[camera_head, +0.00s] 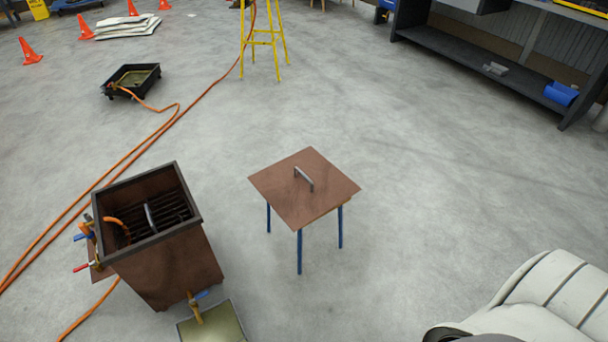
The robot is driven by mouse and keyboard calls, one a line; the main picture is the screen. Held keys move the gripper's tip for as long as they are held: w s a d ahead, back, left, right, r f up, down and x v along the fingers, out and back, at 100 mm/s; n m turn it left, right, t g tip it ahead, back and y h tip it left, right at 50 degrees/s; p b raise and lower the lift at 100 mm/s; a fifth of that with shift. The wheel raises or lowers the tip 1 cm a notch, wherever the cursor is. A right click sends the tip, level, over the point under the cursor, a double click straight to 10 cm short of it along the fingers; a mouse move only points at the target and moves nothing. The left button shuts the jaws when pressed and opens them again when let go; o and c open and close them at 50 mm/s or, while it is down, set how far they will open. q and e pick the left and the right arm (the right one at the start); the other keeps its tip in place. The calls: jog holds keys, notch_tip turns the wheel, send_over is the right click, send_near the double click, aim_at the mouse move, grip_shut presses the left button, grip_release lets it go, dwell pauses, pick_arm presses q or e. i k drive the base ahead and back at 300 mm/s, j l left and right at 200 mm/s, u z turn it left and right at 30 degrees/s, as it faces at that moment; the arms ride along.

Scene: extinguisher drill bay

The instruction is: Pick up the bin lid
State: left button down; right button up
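The bin lid (283,193) is a flat, square, brown plate with a grey bar handle (304,179) standing up near its middle. It lies flat on top of a small stand with blue legs (299,252). To its left stands an open brown bin (170,268) with a dark rim. Dark bars and an orange hose end show inside the bin. Neither of my grippers is in view.
A shallow tray (232,323) sits below a tap at the bin's front. Orange hoses (130,153) run along the floor at left. A black tray (149,73), yellow stool (262,43) and dark shelf bench (470,66) stand farther back. Floor right of the lid is clear.

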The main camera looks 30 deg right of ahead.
aim_at(304, 185)
jog(key=i+l+u, duration=0.1)
jog(key=l+u, duration=0.25)
jog(key=l, duration=0.55)
jog(key=l+u, duration=0.35)
jog(key=l, duration=0.55)
jog(key=l+u, duration=0.35)
jog(key=l, duration=0.55)
jog(key=k, duration=0.05)
